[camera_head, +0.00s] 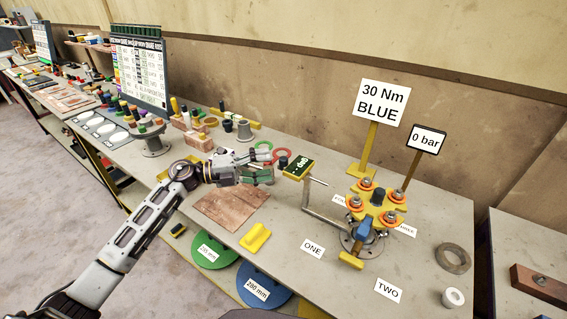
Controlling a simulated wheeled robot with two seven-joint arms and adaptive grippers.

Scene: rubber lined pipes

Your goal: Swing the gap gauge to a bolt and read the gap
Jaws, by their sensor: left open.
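The gap gauge has a small dark green display (298,167) at the left of the pipe joint. Its lettering is turned and too small to read surely. A bent grey arm (322,220) runs beside it toward the joint's base. The yellow flange (377,207) carries several bolts with orange rings (356,202). My right gripper is not in view.
Signs "30 Nm BLUE" (382,103) and "0 bar" (426,139) stand behind the joint. A brown sheet (231,206) and a yellow block (255,238) lie on the bench. A board (140,70) and several small parts crowd the left.

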